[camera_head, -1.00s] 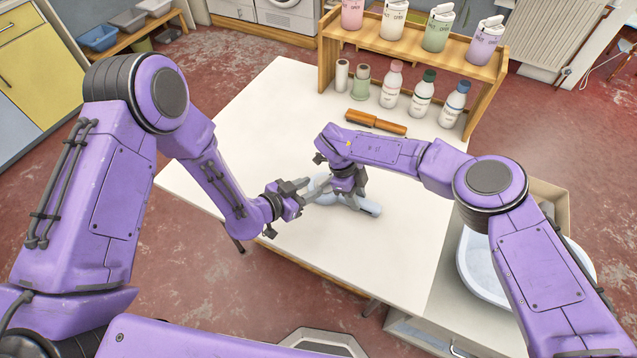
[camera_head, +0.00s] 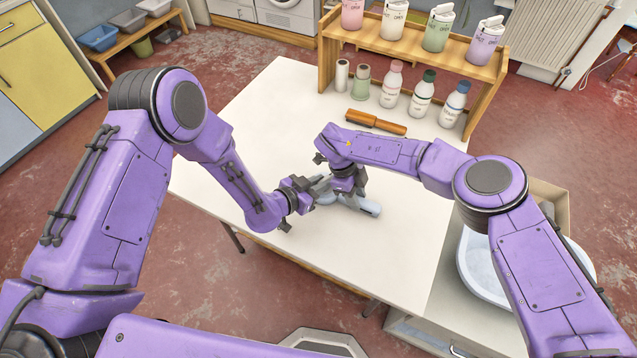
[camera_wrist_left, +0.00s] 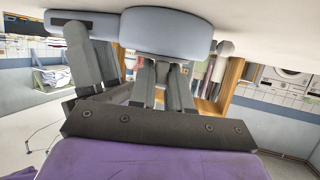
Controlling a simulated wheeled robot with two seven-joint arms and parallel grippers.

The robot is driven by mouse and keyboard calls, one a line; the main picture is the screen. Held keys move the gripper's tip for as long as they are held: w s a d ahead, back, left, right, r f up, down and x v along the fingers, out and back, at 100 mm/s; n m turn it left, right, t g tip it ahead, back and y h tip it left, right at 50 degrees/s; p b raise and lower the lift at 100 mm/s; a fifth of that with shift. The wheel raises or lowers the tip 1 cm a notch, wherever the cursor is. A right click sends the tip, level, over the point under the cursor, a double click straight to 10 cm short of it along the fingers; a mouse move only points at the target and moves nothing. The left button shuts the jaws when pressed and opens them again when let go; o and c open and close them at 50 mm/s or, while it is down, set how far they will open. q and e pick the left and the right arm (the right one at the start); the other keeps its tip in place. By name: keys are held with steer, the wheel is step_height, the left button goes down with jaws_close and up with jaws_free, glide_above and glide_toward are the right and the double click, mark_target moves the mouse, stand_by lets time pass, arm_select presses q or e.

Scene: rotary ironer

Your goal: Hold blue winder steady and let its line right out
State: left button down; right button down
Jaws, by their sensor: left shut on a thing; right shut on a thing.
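The blue winder (camera_head: 369,208) lies low over the white table, with its round body and handle partly hidden by my grippers. In the left wrist view its rounded body (camera_wrist_left: 168,28) fills the top, with a blue bar to the left. My right gripper (camera_head: 346,191) is shut on the winder from above. My left gripper (camera_head: 322,187) is at the winder's left side, close to the right one. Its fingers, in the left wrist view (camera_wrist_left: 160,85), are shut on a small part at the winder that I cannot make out. The line cannot be seen.
A wooden-handled tool (camera_head: 376,122) lies behind the grippers. Several bottles (camera_head: 421,94) and two spools stand at the back by a wooden shelf (camera_head: 400,43). A white basin (camera_head: 482,262) is at the right. The left and front of the white table (camera_head: 385,255) are clear.

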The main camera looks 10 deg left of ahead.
arm_select(q)
steer(key=shift+s+d+n+t+y, duration=0.15)
steer(key=shift+n+t+y, duration=0.3)
steer(key=shift+n+y, duration=0.55)
steer(key=shift+d+n+t+y, duration=0.25)
steer(key=shift+n+t+y, duration=0.15)
steer(key=shift+n+y, duration=0.6)
steer(key=shift+s+d+n+t+y, duration=0.15)
steer(key=shift+n+t+y, duration=0.3)
steer(key=shift+n+y, duration=0.5)
steer(key=shift+y, duration=0.35)
steer(key=c, duration=1.1)
jaws_free()
steer(key=shift+c, duration=0.2)
steer(key=v, duration=1.2)
